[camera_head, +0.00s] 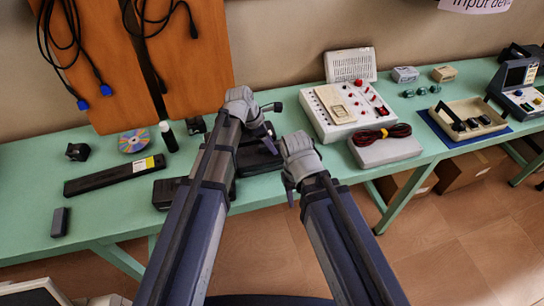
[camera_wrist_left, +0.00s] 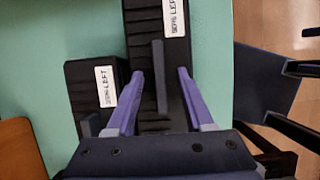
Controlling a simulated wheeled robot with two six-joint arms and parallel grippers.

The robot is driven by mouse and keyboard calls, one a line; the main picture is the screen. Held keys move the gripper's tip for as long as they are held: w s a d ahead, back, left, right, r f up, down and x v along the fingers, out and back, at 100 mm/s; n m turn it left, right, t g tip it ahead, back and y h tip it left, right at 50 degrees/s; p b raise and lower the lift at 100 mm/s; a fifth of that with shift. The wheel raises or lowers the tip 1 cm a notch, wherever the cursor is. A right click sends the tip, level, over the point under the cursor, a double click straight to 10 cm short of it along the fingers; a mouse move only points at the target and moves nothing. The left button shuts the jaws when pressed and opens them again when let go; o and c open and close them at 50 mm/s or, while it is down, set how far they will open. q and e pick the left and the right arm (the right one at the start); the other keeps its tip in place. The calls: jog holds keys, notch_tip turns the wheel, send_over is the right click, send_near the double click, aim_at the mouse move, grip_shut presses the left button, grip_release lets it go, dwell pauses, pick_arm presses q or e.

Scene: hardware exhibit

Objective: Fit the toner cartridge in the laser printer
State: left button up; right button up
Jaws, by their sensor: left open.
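A long black bar with a yellow-and-white label, which looks like the toner cartridge (camera_head: 115,176), lies flat at the left of the green table. Black units (camera_head: 255,160) sit partly hidden behind my left arm; I cannot tell surely which is the laser printer. The left wrist view shows two black bodies side by side with white labels, a narrower one (camera_wrist_left: 97,85) and a larger one (camera_wrist_left: 157,50). My left gripper (camera_wrist_left: 160,72) is open, its purple fingers either side of a thin dark upright piece above the larger body. My right gripper (camera_head: 290,190) hangs near the table's front edge, jaws unclear.
A white control panel (camera_head: 345,108), a grey box (camera_head: 385,150) with a cable coil and a tray (camera_head: 468,120) stand to the right. A disc (camera_head: 134,141), a small bottle (camera_head: 168,136) and a dark block (camera_head: 59,222) are at the left. Orange boards rise behind.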

pick_arm(q)
grip_shut()
dwell(0.4)
dwell(1.0)
